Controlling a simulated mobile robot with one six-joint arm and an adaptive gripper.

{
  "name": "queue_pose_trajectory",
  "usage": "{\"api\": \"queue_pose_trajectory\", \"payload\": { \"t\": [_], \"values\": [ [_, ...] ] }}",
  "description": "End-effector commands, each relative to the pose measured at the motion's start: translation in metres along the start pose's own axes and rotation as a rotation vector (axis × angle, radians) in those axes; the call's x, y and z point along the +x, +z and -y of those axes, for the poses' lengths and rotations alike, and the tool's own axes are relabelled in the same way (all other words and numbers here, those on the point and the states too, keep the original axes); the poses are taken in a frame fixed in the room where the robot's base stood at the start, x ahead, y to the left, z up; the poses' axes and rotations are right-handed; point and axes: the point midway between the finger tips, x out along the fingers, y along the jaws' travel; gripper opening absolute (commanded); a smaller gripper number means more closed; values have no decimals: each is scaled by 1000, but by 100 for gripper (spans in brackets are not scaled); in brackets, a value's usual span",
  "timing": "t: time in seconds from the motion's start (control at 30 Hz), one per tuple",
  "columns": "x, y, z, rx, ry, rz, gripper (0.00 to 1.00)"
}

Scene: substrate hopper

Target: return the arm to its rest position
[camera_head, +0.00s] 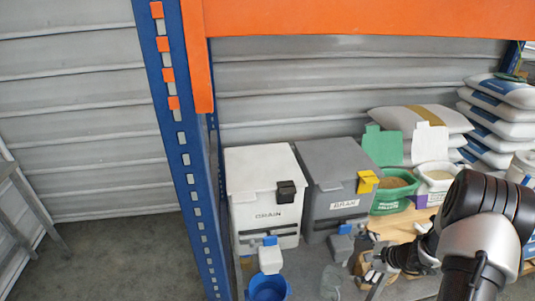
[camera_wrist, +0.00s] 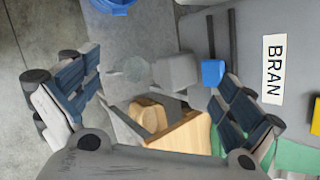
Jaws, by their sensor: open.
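My gripper (camera_head: 374,262) is at the lower right of the head view, in front of the grey BRAN hopper. In the wrist view its two fingers stand wide apart with my gripper (camera_wrist: 152,78) open and nothing held between them. The grey BRAN hopper (camera_head: 325,180) has a yellow latch and a spout with a blue tab; it also shows in the wrist view (camera_wrist: 235,45). My dark and silver arm comes in from the right edge of the head view and hides part of the shelf.
A white GRAIN hopper (camera_head: 264,187) stands left of the BRAN hopper, with a blue bucket (camera_head: 268,287) below its spout. A blue rack post (camera_head: 185,155) and orange beam (camera_head: 370,18) frame the shelf. Open sacks (camera_head: 390,190) and stacked bags (camera_head: 490,125) stand right.

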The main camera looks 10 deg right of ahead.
Motion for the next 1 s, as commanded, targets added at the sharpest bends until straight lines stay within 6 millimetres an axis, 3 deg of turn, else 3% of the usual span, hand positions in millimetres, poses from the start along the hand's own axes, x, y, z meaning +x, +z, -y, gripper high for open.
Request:
{"api": "queue_pose_trajectory", "payload": {
  "t": [0.03, 0.2, 0.37, 0.5, 0.6, 0.73, 0.83, 1.0],
  "values": [
    [-17, 35, 17, -100, 13, 25, 100],
    [-70, 136, 34, -408, 81, 90, 100],
    [-124, 218, 23, -692, 153, 127, 100],
    [-171, 273, -3, -935, 218, 136, 100],
    [-205, 301, -28, -1104, 263, 125, 100],
    [-246, 324, -63, -1317, 319, 92, 100],
    [-276, 331, -89, -1474, 358, 47, 100],
    [-315, 326, -125, -1694, 407, -52, 100]
  ]
}}
